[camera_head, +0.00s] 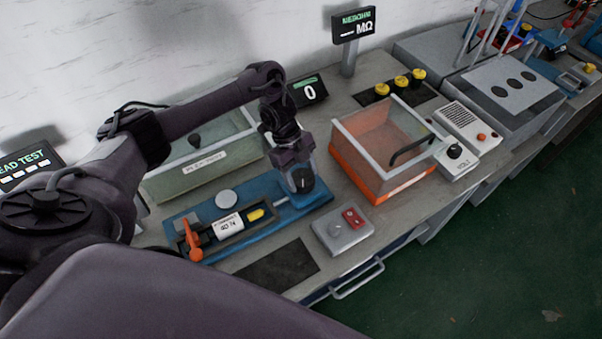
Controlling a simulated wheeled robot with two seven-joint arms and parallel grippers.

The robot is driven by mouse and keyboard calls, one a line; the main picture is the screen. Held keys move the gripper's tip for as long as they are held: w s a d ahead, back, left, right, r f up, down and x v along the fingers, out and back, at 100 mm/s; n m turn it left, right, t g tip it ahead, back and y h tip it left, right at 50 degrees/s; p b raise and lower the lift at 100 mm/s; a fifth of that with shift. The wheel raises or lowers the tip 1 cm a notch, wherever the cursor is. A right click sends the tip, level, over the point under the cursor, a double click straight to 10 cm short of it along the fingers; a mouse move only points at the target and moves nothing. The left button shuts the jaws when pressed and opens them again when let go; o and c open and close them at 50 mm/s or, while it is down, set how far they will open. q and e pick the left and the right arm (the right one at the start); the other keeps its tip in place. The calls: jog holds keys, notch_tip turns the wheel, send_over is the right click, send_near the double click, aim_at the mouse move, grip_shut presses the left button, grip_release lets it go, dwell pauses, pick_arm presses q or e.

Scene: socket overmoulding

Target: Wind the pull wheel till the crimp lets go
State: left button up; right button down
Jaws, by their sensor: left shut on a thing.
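A blue pull tester (278,224) lies along the bench. It bears a white label reading about "40 N" (229,225), an orange lever (191,243) at its left end and a small yellow piece (255,214) near its middle. A dark round wheel (302,186) sits at its right end. My left gripper (299,177) points down over the wheel and is shut on it; its fingers partly hide the wheel. A black display (309,91) behind reads 0. The crimp itself is too small to make out. My right gripper is not in view.
An orange-based clear box (375,181) stands close right of the wheel. A green-grey glass-topped box (203,168) stands behind the tester. A grey control box (341,231) with a red switch and a dark mat (276,267) lie in front. A meter display (354,24) rises behind.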

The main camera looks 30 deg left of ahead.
pick_arm(q)
jog(key=shift+w+m+g+p, duration=0.1)
jog(key=shift+m+g+p, duration=0.2)
jog(key=shift+m, duration=0.5)
jog(key=o, duration=1)
jog(key=shift+c, duration=0.2)
jog(key=p+v, duration=0.1)
jog(key=v, duration=0.5)
jog(key=shift+w+a+r, duration=0.1)
jog(key=shift+a+r, duration=0.05)
jog(key=shift+r, duration=0.2)
jog(key=shift+a+r, duration=0.15)
jog(key=shift+r, duration=0.35)
